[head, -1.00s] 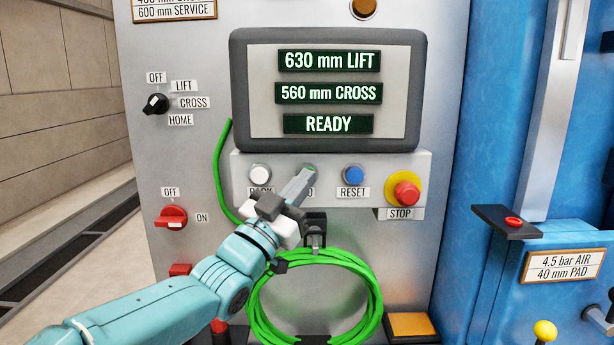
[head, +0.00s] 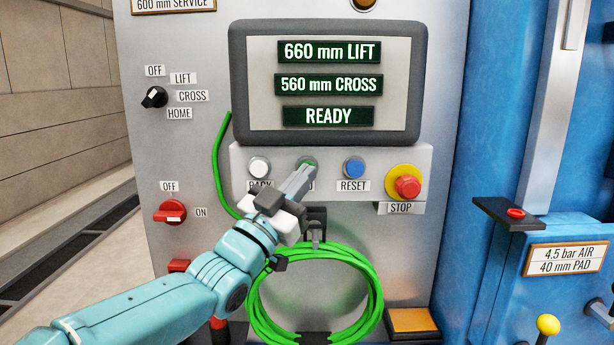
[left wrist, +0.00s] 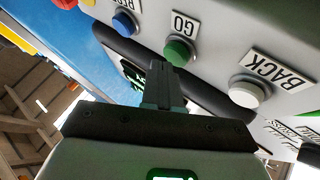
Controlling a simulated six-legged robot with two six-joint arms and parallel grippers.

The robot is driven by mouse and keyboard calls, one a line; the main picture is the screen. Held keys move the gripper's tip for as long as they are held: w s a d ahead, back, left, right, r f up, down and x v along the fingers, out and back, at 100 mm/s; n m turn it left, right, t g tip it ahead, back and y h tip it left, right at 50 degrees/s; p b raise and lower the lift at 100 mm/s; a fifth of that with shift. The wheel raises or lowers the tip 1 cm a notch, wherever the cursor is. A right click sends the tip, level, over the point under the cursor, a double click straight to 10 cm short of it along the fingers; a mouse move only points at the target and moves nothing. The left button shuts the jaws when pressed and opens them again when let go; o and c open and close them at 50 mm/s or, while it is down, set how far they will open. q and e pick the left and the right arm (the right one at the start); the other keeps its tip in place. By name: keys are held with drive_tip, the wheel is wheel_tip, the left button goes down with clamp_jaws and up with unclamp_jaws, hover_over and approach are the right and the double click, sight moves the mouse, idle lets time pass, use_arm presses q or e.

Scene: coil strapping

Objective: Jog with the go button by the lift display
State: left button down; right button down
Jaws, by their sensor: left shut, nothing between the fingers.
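The green GO button (head: 307,163) sits on the button strip below the display, between the white BACK button (head: 259,166) and the blue RESET button (head: 354,168). The display (head: 328,83) reads 660 mm LIFT, 560 mm CROSS, READY. My left gripper (head: 302,175) is shut and empty, its fingertips just in front of the GO button and covering part of its label. In the left wrist view the GO button (left wrist: 179,51) shows just beyond the closed fingertips; whether they touch it I cannot tell. My right gripper is not in view.
A red STOP button (head: 407,187) on a yellow base is at the strip's right end. A selector knob (head: 154,97) among OFF, LIFT, CROSS and HOME labels points to the upper right. A coiled green hose (head: 372,283) hangs below the strip.

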use_arm(q)
drive_tip(key=shift+s, duration=0.4)
drive_tip(key=s+b, duration=0.5)
drive_tip(key=shift+a, duration=0.1)
idle(0.5)
